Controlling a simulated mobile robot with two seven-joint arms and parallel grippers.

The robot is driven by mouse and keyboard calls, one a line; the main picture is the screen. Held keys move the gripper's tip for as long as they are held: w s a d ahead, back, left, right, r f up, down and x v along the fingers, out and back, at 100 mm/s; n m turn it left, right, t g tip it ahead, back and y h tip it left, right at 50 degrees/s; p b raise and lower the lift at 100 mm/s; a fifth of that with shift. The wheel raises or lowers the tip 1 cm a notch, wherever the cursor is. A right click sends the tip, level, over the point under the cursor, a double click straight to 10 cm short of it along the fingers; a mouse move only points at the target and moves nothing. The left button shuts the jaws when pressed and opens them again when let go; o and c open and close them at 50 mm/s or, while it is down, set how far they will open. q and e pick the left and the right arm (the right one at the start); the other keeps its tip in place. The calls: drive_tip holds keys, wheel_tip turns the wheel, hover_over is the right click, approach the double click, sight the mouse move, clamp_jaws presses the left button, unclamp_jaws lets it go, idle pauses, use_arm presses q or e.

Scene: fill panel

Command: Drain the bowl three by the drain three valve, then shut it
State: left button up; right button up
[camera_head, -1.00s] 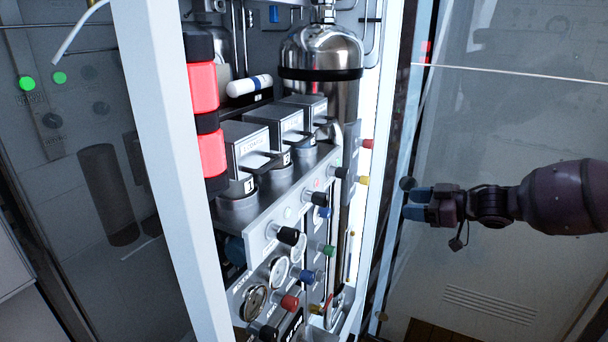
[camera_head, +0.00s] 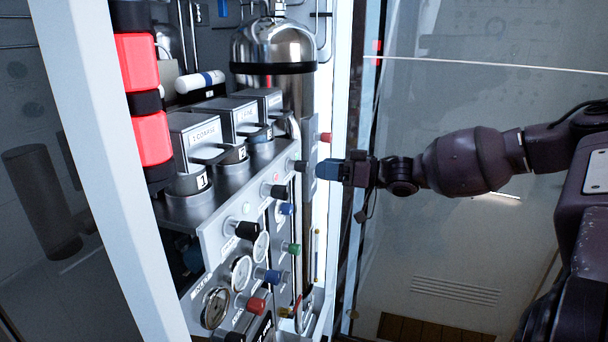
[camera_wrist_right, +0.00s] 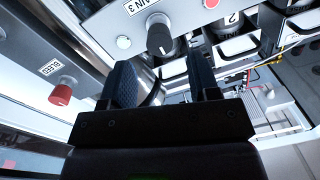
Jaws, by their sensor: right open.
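The drain three valve is a black knob (camera_wrist_right: 159,37) beside a label partly reading "AIN 3" in the right wrist view. In the head view it appears to be the dark knob (camera_head: 300,166) at the panel's far end. My right gripper (camera_wrist_right: 161,72) is open, its two blue fingers pointing at the knob with nothing between them. In the head view the gripper (camera_head: 322,169) is close to the knob; I cannot tell whether it touches. Bowl three (camera_head: 262,135) appears to be the farthest of the row, mostly hidden by the nearer bowls. My left gripper is not in view.
A red knob (camera_wrist_right: 61,93) labelled "BLEED" sits left of my fingers. More coloured knobs and gauges (camera_head: 215,307) line the panel. A steel cylinder (camera_head: 273,60) stands behind. The white frame post (camera_head: 108,170) is at left; a glass pane is at right.

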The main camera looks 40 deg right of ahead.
sight(308, 166)
drive_tip(key=x, duration=0.1)
drive_tip(key=b+x, duration=0.2)
drive_tip(key=shift+w+a+f, duration=0.1)
drive_tip(key=shift+w+f, duration=0.05)
drive_tip(key=shift+f, duration=0.15)
drive_tip(key=shift+w+a+r+b, duration=0.1)
drive_tip(key=shift+w+a+b, duration=0.25)
drive_tip(key=shift+w, duration=0.15)
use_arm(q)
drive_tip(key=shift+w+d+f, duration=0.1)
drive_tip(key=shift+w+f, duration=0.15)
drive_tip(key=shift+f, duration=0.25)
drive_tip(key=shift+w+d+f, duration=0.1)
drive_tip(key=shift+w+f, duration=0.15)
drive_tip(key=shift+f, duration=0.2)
use_arm(e)
drive_tip(key=shift+w+a+r, duration=0.1)
drive_tip(key=shift+w+r, duration=0.1)
drive_tip(key=shift+w, duration=0.05)
drive_tip(key=c, duration=0.9)
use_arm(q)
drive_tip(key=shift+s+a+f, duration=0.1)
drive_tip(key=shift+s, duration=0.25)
